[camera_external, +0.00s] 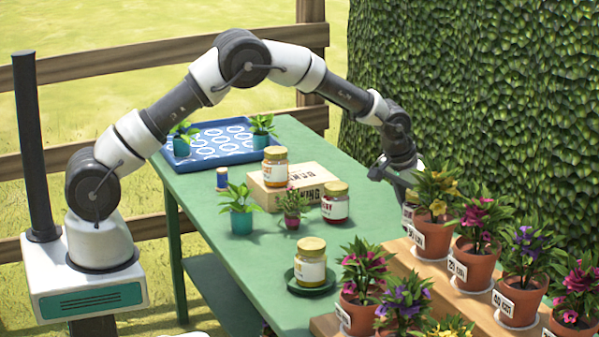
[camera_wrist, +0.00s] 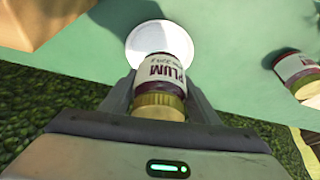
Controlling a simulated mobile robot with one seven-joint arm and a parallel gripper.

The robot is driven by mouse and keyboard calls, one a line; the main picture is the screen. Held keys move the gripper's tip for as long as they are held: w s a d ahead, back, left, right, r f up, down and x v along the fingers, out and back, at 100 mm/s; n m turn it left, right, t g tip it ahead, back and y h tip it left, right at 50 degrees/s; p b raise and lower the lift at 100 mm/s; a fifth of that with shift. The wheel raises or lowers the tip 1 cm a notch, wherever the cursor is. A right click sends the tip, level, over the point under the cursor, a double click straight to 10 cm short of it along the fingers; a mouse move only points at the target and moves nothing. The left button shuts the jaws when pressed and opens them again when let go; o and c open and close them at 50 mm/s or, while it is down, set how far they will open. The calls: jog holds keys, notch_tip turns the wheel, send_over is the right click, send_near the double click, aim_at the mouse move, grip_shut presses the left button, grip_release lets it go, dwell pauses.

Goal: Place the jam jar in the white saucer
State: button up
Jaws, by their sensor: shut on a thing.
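My gripper (camera_wrist: 160,105) is shut on a jam jar (camera_wrist: 162,72) with a gold lid and a white label reading PLUM. The jar lies between the two fingers, its lid toward the palm. The white saucer (camera_wrist: 140,40) shows just past the jar, which covers part of it; I cannot tell whether they touch. In the external view my gripper (camera_external: 405,190) is at the table's right side, low behind the flower pots. A small part of a jar (camera_external: 408,213) shows below it. The white saucer is hidden there.
A second jar of dark red jam (camera_external: 335,207) also shows in the wrist view (camera_wrist: 297,72). A wooden box (camera_external: 300,188) bears an amber jar (camera_external: 275,168). Another amber jar (camera_external: 311,265) stands on a green saucer (camera_external: 318,289). Potted flowers (camera_external: 433,228) crowd the right.

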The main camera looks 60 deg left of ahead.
notch_tip(320, 180, down, 7)
jog(key=shift+f+b, duration=0.2)
jog(key=shift+b, duration=0.2)
jog(key=shift+f+b, duration=0.4)
jog(key=shift+f, duration=0.05)
jog(key=o, duration=1.4)
jog(key=shift+o, duration=0.2)
jog(key=shift+r, duration=0.1)
